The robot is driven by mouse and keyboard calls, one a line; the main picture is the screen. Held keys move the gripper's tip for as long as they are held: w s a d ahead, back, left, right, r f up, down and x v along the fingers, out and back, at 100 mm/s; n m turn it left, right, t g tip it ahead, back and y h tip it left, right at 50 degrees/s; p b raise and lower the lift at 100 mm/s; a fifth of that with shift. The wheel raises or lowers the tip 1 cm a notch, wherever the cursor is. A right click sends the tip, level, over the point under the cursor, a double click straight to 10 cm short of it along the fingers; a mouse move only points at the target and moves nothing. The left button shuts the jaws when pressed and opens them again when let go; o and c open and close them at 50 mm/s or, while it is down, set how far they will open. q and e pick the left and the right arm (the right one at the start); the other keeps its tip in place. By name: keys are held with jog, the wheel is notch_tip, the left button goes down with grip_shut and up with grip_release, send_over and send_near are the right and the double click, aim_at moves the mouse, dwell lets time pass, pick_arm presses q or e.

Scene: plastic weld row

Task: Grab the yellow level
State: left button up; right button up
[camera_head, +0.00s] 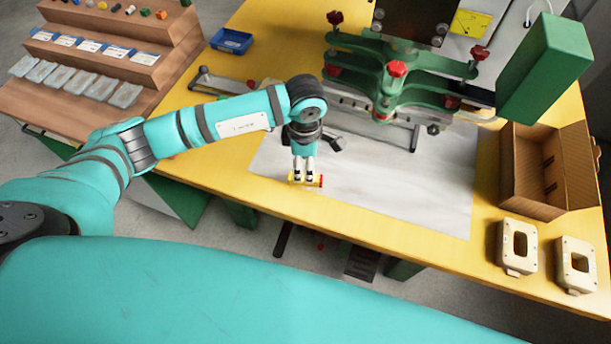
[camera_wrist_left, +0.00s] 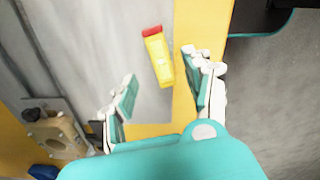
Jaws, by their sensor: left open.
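The yellow level (camera_head: 316,181) is a small yellow bar with a red end, lying on the grey mat (camera_head: 400,200) near the table's front edge. My left gripper (camera_head: 304,178) is over it and hides part of it in the head view. In the left wrist view the level (camera_wrist_left: 158,58) lies ahead, in the gap between the two spread fingers of the left gripper (camera_wrist_left: 160,95). The fingers are apart and do not appear to touch it. My right gripper is not in view.
A green press (camera_head: 400,70) stands behind the mat. An open cardboard box (camera_head: 542,175) and two beige housings (camera_head: 517,246) (camera_head: 575,265) are at the right. A blue bin (camera_head: 231,41) and a stepped wooden rack (camera_head: 120,60) are at the upper left. The mat's right half is clear.

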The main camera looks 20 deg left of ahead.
pick_arm(q)
notch_tip(320, 180, down, 5)
jog(key=shift+s+r+p, duration=0.1)
jog(key=shift+p, duration=0.7)
jog(key=shift+f, duration=0.45)
grip_shut()
